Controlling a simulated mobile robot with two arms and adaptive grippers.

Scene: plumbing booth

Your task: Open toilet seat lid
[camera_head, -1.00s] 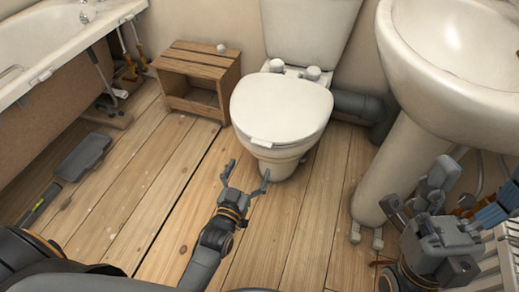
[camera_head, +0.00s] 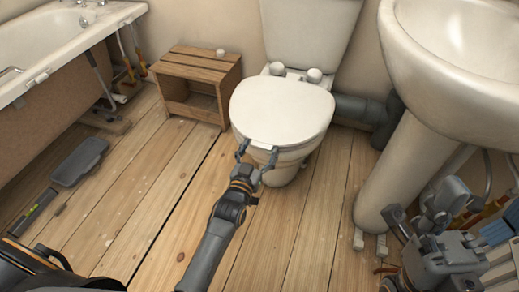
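The white toilet (camera_head: 290,156) stands against the back wall, with its tank (camera_head: 310,32) behind. Its seat lid (camera_head: 281,108) is down, with a small pale tab (camera_head: 262,146) at the front edge. My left gripper (camera_head: 257,152) is at the front of the lid, fingers spread on either side of the tab. I cannot tell whether the fingers touch the lid. My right gripper (camera_head: 400,222) is at the lower right, in front of the sink pedestal, with its fingers apart and nothing seen between them.
A wooden crate (camera_head: 199,61) stands left of the toilet. A bathtub (camera_head: 70,40) is at the far left. The sink (camera_head: 455,50) and its pedestal (camera_head: 400,170) are on the right. A grey long-handled tool (camera_head: 78,162) lies on the floor.

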